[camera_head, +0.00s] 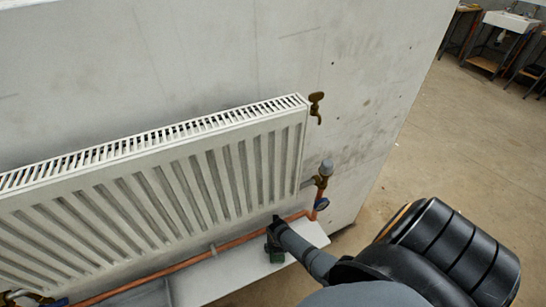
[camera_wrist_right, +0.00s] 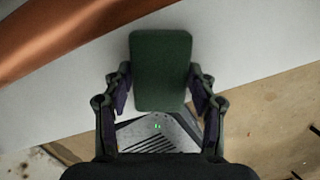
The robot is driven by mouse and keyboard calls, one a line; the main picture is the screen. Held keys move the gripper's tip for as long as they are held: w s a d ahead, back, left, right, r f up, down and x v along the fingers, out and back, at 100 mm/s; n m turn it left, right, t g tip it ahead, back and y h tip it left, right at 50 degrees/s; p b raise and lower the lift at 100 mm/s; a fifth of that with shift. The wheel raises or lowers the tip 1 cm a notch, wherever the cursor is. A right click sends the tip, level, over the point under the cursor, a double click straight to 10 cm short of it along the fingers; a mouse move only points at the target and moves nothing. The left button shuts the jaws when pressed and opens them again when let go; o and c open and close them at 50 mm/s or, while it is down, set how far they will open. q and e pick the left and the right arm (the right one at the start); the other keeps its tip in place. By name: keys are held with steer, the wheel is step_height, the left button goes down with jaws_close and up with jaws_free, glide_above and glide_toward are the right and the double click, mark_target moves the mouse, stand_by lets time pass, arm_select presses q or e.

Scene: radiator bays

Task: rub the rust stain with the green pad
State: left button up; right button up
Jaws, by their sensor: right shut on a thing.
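The green pad (camera_wrist_right: 160,70) is a dark green rounded block held between the two fingers of my right gripper (camera_wrist_right: 158,92). In the head view the pad (camera_head: 273,252) shows small and dark under my right gripper (camera_head: 276,230), by the copper pipe, over the white ledge below the radiator. I cannot tell whether the pad touches the ledge. I cannot make out a rust stain in either view; the pad and arm may hide it. My left gripper is not in view.
The white radiator (camera_head: 150,190) hangs on the grey wall (camera_head: 220,60). A copper pipe (camera_head: 190,262) runs below it over the white ledge (camera_head: 225,275). A valve (camera_head: 322,178) and a brass tap (camera_head: 316,105) stand at its right end. Open floor (camera_head: 450,140) lies right.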

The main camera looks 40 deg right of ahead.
steer(key=shift+s+d+f, duration=0.1)
steer(key=shift+s+d, duration=0.05)
steer(key=shift+d, duration=0.35)
steer(key=shift+s+d, duration=0.15)
steer(key=shift+d, duration=0.3)
steer(key=shift+s+d, duration=0.2)
steer(key=shift+d, duration=0.65)
steer(key=shift+s+d, duration=0.2)
steer(key=shift+d, duration=0.65)
steer(key=shift+a, duration=0.1)
steer(key=shift+w+a+r+p, duration=0.1)
steer(key=shift+w+a+p, duration=0.15)
steer(key=shift+a, duration=0.6)
steer(key=shift+w+a+r+p, duration=0.1)
steer(key=shift+w+a+p, duration=0.1)
steer(key=shift+a, duration=0.6)
steer(key=shift+w+a+f, duration=0.1)
steer(key=shift+w+a, duration=0.1)
steer(key=shift+a, duration=0.7)
steer(key=shift+w+a+f, duration=0.1)
steer(key=shift+w+a, duration=0.1)
steer(key=shift+a, duration=0.65)
steer(key=shift+w+a+r, duration=0.1)
steer(key=shift+w+a, duration=0.1)
steer(key=shift+a, duration=0.7)
steer(key=shift+w+a, duration=0.2)
steer(key=shift+a, duration=0.65)
